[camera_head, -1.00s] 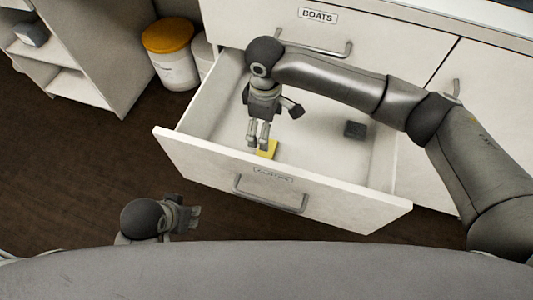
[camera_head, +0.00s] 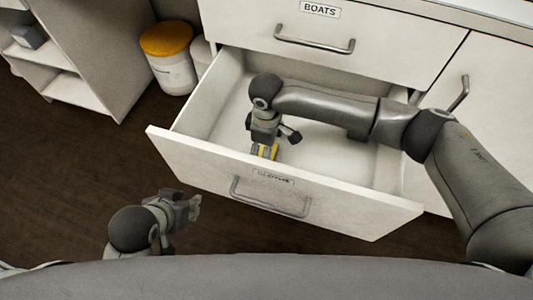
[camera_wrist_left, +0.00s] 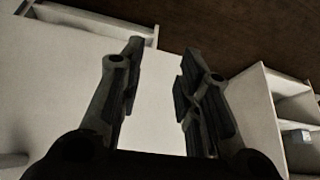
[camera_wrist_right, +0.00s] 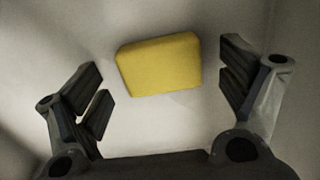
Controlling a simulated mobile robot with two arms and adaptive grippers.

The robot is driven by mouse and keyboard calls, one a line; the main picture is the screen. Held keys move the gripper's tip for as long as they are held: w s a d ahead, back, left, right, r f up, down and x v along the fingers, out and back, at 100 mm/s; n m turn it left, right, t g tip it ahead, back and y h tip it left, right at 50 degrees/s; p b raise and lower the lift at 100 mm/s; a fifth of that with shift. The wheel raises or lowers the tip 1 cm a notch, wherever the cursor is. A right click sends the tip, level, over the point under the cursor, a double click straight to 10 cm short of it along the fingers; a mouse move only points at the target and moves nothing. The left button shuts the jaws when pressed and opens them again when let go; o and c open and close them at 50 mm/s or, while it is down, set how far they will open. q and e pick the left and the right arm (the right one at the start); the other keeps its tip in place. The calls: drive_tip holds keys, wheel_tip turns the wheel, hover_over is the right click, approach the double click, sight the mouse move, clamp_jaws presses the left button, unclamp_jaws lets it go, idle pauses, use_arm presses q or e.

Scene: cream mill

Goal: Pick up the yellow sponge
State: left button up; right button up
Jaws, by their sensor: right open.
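The yellow sponge (camera_head: 270,151) lies on the floor of the open white drawer (camera_head: 330,204), close to its front panel. In the head view my right gripper (camera_head: 263,152) is down inside the drawer at the sponge and partly hides it. In the right wrist view the sponge (camera_wrist_right: 158,65) lies between the open fingers of my right gripper (camera_wrist_right: 163,62), with a gap on each side. My left gripper (camera_head: 193,207) is in front of the drawer, outside it. In the left wrist view its fingers (camera_wrist_left: 160,60) stand apart with nothing between them.
A closed drawer labelled BOATS (camera_head: 320,10) is above the open one. A white tub with an orange lid (camera_head: 167,38) stands on the dark floor at left, near a shelf unit (camera_head: 85,60). A dark block (camera_head: 357,133) in the drawer is mostly hidden by my right arm.

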drive_tip(key=shift+f, duration=0.65)
use_arm(q)
drive_tip(key=shift+w+d+r+t, duration=0.25)
drive_tip(key=shift+w+t, duration=0.1)
drive_tip(key=shift+w, duration=0.25)
drive_tip(key=shift+w+d+r+t, duration=0.2)
drive_tip(key=shift+w+t, duration=0.15)
drive_tip(key=shift+w, duration=0.2)
use_arm(e)
drive_tip(key=c, duration=0.9)
drive_tip(key=shift+o, duration=0.2)
drive_tip(key=shift+r, duration=0.1)
wheel_tip(320, 180, up, 5)
drive_tip(key=shift+p, duration=0.85)
use_arm(q)
drive_tip(key=s+a+g+p, duration=0.1)
drive_tip(key=s+a+g, duration=0.1)
drive_tip(key=s, duration=0.4)
drive_tip(key=shift+s+g, duration=0.2)
drive_tip(key=shift+g, duration=0.5)
use_arm(e)
drive_tip(key=shift+r, duration=2.45)
